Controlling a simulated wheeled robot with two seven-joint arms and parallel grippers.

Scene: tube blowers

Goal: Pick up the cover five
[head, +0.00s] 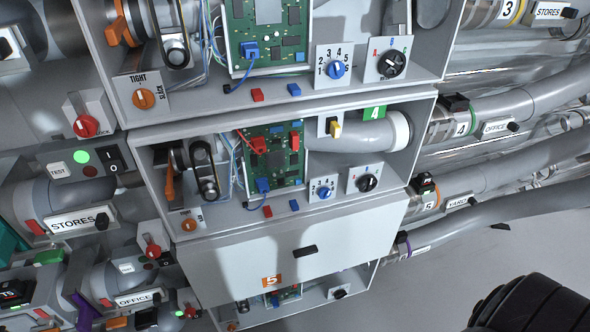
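Cover five (235,262) is a plain light grey panel with an orange label marked 5 (272,281) near its lower edge and a small black handle (305,250) near its middle. It sits on the front of the cabinet, below the open bay marked 4 (375,113), and hides what is behind it. Neither gripper shows in the head view, and nothing is seen touching the cover.
Open bays with circuit boards (275,155), knobs and levers lie above the cover, and another open bay (285,298) lies below. Pipes with labels such as YARD (457,203) run right. STORES (78,222) and OFFICE (137,298) fittings crowd the left. A black rounded part, probably my arm, fills the lower right corner.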

